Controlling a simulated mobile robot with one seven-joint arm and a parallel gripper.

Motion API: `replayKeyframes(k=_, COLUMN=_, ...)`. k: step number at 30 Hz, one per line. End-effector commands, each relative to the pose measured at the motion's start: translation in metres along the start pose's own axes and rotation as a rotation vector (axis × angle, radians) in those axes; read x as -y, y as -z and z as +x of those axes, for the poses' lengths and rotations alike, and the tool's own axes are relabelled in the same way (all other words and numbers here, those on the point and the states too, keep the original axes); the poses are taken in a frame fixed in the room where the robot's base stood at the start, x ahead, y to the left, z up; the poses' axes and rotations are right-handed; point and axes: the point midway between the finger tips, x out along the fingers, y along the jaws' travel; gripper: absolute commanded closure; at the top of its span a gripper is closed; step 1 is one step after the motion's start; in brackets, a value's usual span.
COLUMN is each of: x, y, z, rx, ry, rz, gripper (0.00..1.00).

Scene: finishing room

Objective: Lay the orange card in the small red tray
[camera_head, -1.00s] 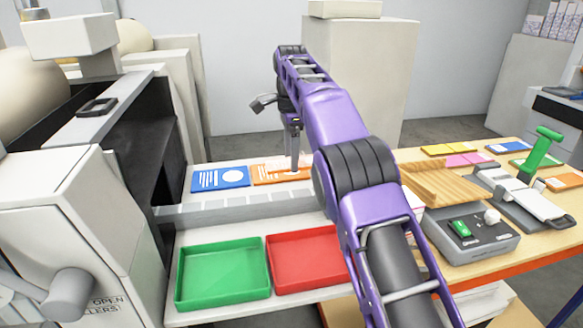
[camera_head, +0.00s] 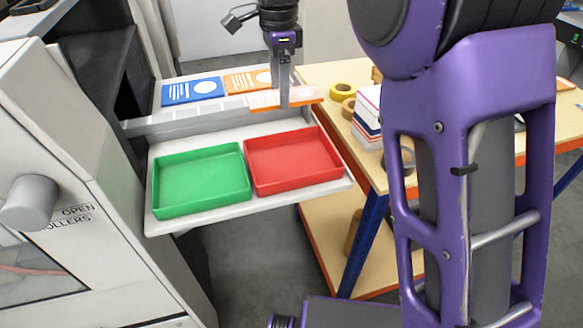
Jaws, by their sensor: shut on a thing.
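My gripper (camera_head: 284,103) is shut on an orange card (camera_head: 306,96) with pale printing, at the top middle of the head view. The card is held roughly flat, in front of a second orange card (camera_head: 236,82) that lies on the back shelf. The fingers hide part of the held card. The small red tray (camera_head: 296,163) is empty and lies below and nearer to the camera than the card. The card is apart from the tray.
An empty green tray (camera_head: 202,183) sits directly left of the red one on a white shelf. A blue card (camera_head: 192,90) lies at the back left. A grey rail (camera_head: 180,122) runs behind the trays. Tape rolls (camera_head: 341,91) and a stack of boxes (camera_head: 367,118) stand on the wooden table.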

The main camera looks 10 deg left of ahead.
Motion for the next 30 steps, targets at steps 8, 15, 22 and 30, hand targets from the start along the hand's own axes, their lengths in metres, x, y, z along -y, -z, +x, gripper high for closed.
replayKeyframes(k=8, x=-0.049, y=-0.001, z=0.021, rx=-0.001, ry=-0.002, rz=-0.014, gripper=0.79)
replayKeyframes(k=15, x=-0.058, y=-0.001, z=0.053, rx=-0.002, ry=-0.006, rz=-0.016, gripper=0.79)
replayKeyframes(k=22, x=-0.057, y=-0.001, z=0.078, rx=-0.001, ry=-0.005, rz=-0.016, gripper=0.79)
replayKeyframes(k=30, x=-0.057, y=-0.001, z=0.119, rx=-0.001, ry=-0.005, rz=-0.015, gripper=0.79)
